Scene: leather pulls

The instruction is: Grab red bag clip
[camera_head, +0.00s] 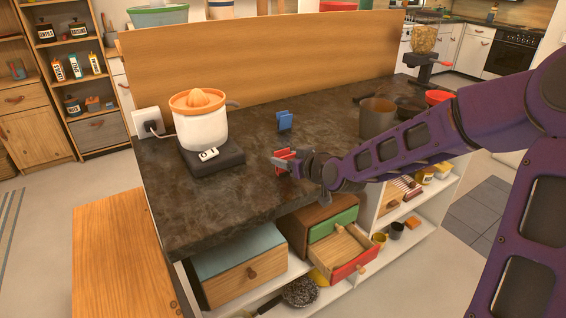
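The red bag clip (285,154) is at the dark stone counter, left of the middle of its front part. My gripper (281,163) is right at the clip, reaching in from the right, and its fingers overlap the clip in this view. The fingers are small here, so I cannot tell whether they are open around the clip or shut on it. I also cannot tell whether the clip touches the counter. Part of the clip is hidden by the gripper.
A blue clip (284,121) stands behind the red one. A white and orange juicer (200,120) on a dark base is to the left. A brown pot (377,118) stands to the right, behind my arm. An open red-fronted drawer (345,250) juts out below the counter (200,218).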

